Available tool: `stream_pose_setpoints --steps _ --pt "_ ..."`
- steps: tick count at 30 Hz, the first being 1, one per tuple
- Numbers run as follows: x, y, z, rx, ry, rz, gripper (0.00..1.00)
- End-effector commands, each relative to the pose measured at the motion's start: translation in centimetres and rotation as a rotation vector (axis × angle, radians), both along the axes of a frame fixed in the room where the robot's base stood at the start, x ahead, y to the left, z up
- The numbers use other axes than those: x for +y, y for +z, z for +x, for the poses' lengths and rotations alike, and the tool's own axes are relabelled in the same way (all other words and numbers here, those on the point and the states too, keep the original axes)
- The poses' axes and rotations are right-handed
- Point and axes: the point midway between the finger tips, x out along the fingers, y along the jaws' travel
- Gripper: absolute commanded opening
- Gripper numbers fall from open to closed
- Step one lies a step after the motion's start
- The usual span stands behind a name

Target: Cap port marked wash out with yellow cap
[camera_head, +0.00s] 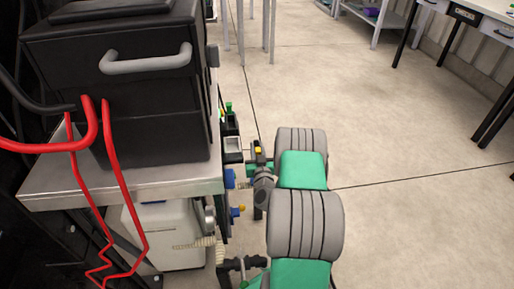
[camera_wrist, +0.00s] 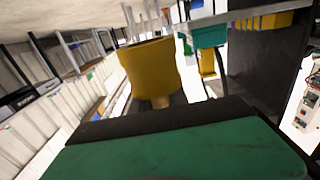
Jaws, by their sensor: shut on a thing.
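My gripper (camera_wrist: 160,100) is shut on a yellow cap (camera_wrist: 150,68), which fills the middle of the wrist view on its stem. In the head view a small yellow spot (camera_head: 258,150) shows at my gripper, just right of the equipment by the steel table. Blue fittings (camera_head: 229,178) and a blue fitting with a yellow end (camera_head: 240,208) sit to the left of and below it. In the wrist view a teal block (camera_wrist: 208,35) and a yellow part (camera_wrist: 208,65) are behind and right of the cap. No wash out marking is legible.
A black case (camera_head: 150,140) stands on the steel table (camera_head: 120,185), with red tubes (camera_head: 113,160) in front. Below is a white container (camera_head: 165,235) with a ribbed hose (camera_head: 205,242). A dark panel (camera_wrist: 268,65) is close on the wrist view's right. Open floor lies right.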

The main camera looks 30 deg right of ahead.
Motion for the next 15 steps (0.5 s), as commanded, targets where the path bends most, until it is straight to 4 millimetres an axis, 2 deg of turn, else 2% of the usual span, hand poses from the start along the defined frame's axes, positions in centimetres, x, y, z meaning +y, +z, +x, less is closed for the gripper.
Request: stream_pose_setpoints --steps 3,15 --pt "0.0 -1.3 0.0 0.0 0.0 -0.001 0.0" --pt "0.0 -4.5 0.0 0.0 0.0 -0.001 0.0"
